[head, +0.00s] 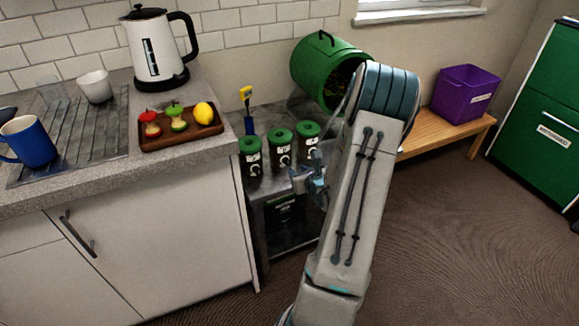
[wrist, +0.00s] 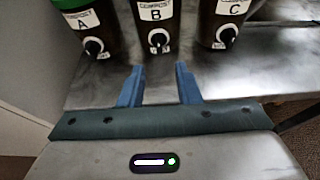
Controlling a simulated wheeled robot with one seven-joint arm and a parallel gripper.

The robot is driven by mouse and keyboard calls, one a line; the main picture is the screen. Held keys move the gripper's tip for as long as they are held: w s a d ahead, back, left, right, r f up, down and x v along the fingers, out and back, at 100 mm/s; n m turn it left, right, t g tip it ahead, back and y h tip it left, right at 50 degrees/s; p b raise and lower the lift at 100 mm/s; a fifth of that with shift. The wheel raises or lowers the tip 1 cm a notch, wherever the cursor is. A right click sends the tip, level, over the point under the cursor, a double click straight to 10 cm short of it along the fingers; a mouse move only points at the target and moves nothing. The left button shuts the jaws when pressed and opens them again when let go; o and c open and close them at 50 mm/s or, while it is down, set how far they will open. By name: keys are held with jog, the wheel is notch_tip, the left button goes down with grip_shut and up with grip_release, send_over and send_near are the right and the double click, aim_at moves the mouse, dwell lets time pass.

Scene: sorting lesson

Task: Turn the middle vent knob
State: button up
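Three dark compost canisters with green lids stand in a row on a grey metal stand. In the wrist view they are labelled A (wrist: 83,20), B (wrist: 156,14) and C (wrist: 229,8), each with a dark round knob with a white pointer low on its front. The middle knob (wrist: 157,38) is on canister B (head: 280,148). My gripper (wrist: 158,72) has two blue fingers, spread apart with nothing between them. The fingers point at canister B, with the knob roughly centred beyond their tips and a gap between. In the head view my gripper (head: 312,182) is in front of the canisters, partly hidden.
A counter (head: 215,160) with a wooden tray (head: 160,140) of food stands left of the stand. A green tipped bin (head: 312,68) lies behind. A purple box (head: 462,94) sits on a wooden bench (head: 445,130) at right. The floor at right is clear.

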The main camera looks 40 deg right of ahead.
aim_at(286, 162)
jog(key=x, duration=0.7)
jog(key=shift+w+f, duration=0.1)
jog(key=shift+w, duration=0.1)
grip_shut()
